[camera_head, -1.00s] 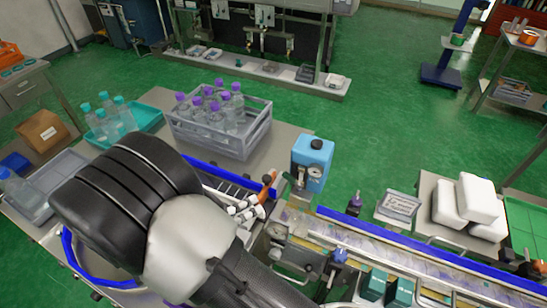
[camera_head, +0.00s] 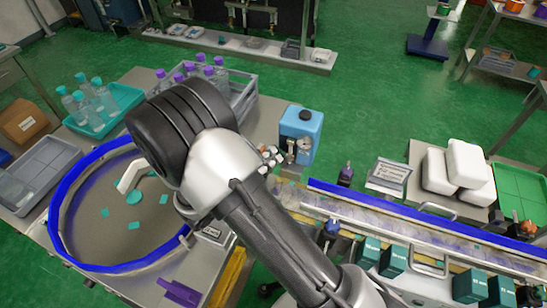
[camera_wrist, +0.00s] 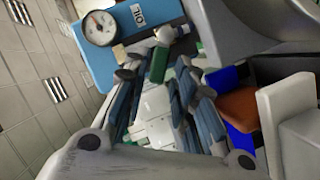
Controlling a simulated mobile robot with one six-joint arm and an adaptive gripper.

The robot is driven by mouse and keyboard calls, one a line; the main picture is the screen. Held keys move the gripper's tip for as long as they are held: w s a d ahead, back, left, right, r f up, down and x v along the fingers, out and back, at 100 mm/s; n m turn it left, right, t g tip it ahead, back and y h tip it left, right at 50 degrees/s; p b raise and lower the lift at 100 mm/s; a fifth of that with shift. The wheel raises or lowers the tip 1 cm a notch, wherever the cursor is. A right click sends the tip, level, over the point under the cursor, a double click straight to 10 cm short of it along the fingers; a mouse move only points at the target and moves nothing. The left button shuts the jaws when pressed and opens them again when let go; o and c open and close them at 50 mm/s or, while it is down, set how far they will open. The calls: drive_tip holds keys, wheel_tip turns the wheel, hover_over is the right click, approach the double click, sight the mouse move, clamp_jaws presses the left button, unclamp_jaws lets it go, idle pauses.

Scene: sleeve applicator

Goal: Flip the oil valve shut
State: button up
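The blue oil tank (camera_head: 303,134) with a dark cap and a round gauge (camera_head: 304,145) stands beside the conveyor. In the wrist view the tank (camera_wrist: 138,18), its "OIL" label and the gauge (camera_wrist: 99,27) are close, with a brass-coloured fitting (camera_wrist: 119,53) below. My gripper (camera_head: 273,160) is just left of the tank in the head view, partly covered by my wrist. In the wrist view its fingers (camera_wrist: 158,82) stand apart, with no object clearly held between them. The orange valve lever is hidden in the head view. An orange-brown piece (camera_wrist: 238,106) shows right of the fingers; I cannot tell what it is.
A blue-rimmed round table (camera_head: 62,225) with teal pieces lies left of my arm. A grey crate (camera_head: 243,97) of purple-capped bottles is behind it. The conveyor's blue rail (camera_head: 400,217) runs right, with teal boxes (camera_head: 393,262) along its front.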

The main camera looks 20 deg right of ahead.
sight(282, 152)
drive_tip(key=shift+x, duration=1.3)
drive_tip(key=shift+c, duration=0.4)
clamp_jaws()
